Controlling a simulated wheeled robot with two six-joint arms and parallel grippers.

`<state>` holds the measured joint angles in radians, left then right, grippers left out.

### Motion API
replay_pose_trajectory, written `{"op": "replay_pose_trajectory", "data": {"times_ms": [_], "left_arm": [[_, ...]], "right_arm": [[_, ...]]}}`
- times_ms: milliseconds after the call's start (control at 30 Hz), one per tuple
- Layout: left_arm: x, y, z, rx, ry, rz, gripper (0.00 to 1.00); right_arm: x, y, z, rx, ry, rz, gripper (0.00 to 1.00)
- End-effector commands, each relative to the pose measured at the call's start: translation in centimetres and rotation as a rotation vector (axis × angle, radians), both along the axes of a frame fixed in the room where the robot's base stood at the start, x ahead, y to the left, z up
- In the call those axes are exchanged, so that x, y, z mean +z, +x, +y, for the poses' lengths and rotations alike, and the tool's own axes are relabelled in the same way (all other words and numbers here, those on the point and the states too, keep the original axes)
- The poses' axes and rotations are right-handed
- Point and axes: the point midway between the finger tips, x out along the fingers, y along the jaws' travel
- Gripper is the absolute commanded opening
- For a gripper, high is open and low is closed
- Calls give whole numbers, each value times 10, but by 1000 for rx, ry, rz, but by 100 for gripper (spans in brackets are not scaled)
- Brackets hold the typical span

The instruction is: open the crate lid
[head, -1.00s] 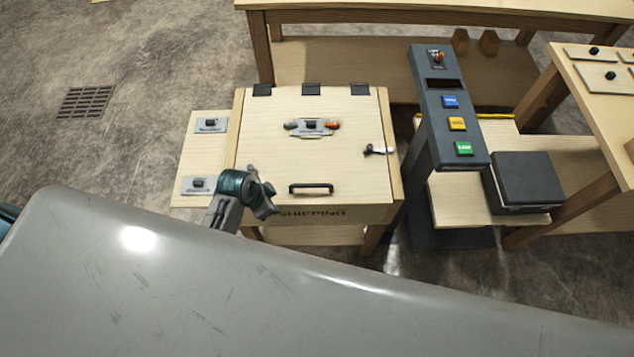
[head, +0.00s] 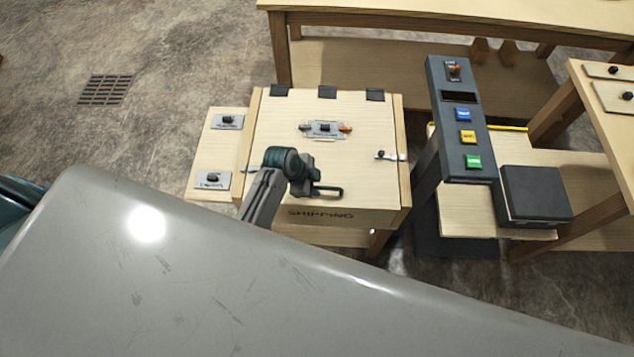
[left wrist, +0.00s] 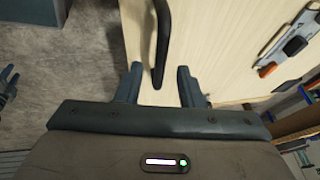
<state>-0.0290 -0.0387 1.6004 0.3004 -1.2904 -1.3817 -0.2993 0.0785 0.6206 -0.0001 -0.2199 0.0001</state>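The wooden crate (head: 275,140) marked SHIPPING has a pale lid (head: 350,165) that lies shut, with dark hinges along its back edge. A black bar handle (head: 330,193) sits near the lid's front edge. My left gripper (head: 305,184) is over the left end of the handle and hides part of it. In the left wrist view my left gripper (left wrist: 159,84) is open, with the handle (left wrist: 162,45) reaching between its fingers; I cannot see contact. A latch (head: 390,156) sits at the lid's right edge. My right gripper is not clearly identifiable.
A switch plate (head: 325,129) is on the lid. A side shelf (head: 205,160) with two switch plates adjoins the crate's left. A dark console (head: 452,130) with coloured buttons and a dark box (head: 535,194) stand to the right. A bench (head: 450,20) stands behind.

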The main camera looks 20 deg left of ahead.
Motion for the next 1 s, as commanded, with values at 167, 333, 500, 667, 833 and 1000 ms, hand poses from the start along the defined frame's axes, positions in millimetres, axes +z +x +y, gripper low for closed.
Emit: {"op": "replay_pose_trajectory", "data": {"times_ms": [167,333,500,667,833,1000], "left_arm": [[-13,4,-5,0,0,0,34],[-17,5,-6,1,1,-1,34],[-17,5,-6,1,1,-1,34],[-17,5,-6,1,1,-1,5],[-17,5,-6,1,1,-1,0],[-15,8,-6,1,0,4,0]], "right_arm": [[3,-1,-4,2,-4,1,42],[4,-1,-5,1,-5,2,42],[4,-1,-4,1,-5,2,42],[3,-1,-4,1,-4,2,42],[3,-1,-2,1,-2,2,42],[4,-1,2,-1,2,2,42]]}}
